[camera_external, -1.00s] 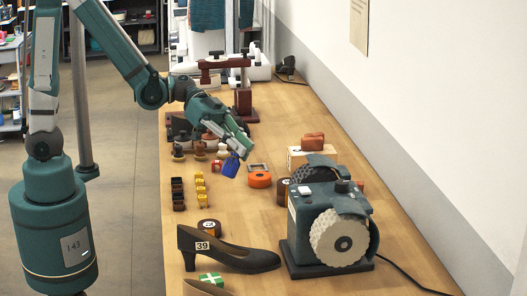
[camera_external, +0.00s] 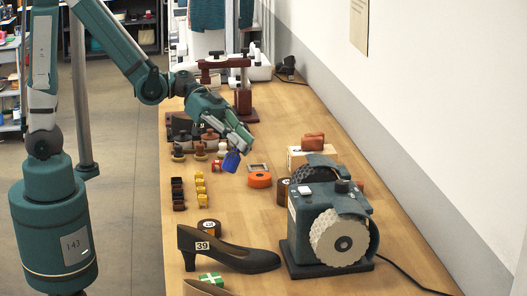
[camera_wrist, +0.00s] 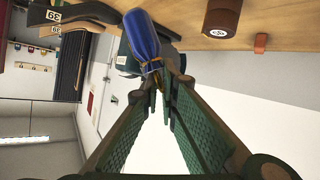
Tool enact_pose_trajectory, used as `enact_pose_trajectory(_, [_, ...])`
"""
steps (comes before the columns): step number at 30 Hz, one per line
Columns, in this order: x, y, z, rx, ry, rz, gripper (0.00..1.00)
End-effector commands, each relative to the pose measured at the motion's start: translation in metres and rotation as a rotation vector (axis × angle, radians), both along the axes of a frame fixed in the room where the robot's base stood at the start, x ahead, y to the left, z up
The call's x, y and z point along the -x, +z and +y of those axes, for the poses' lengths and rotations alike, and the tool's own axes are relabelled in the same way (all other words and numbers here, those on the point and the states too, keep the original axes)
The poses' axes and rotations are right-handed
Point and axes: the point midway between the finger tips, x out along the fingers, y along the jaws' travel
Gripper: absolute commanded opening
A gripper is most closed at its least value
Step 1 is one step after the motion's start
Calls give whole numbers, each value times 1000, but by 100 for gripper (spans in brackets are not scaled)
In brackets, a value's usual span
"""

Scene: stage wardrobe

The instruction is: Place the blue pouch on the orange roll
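The blue pouch (camera_external: 231,161) hangs from the tips of my gripper (camera_external: 243,146), above the bench. In the wrist view the pouch (camera_wrist: 143,35) shows a tied, gold-coloured neck between the fingertips of my gripper (camera_wrist: 160,82), which is shut on it. The orange roll (camera_external: 260,180) lies flat on the bench, a little right of and below the pouch in the external view. The pouch and the roll are apart.
A grey and teal machine (camera_external: 330,220) with a pale wheel stands right on the bench. A dark high-heeled shoe (camera_external: 228,252) is at the front. Small yellow pieces (camera_external: 200,188) stand left of the roll. A brown roll (camera_external: 283,190) is beside the orange roll.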

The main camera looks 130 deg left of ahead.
Motion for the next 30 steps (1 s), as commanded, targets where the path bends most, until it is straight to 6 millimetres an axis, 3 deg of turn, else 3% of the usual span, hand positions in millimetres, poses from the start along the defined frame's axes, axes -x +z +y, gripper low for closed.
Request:
enact_pose_trajectory(8, [5, 7, 31, -118, -1, -27, 0])
enact_pose_trajectory(21, [24, 28, 116, -471, -12, -73, 0])
enact_pose_trajectory(30, [30, 34, 134, -558, -17, -78, 0])
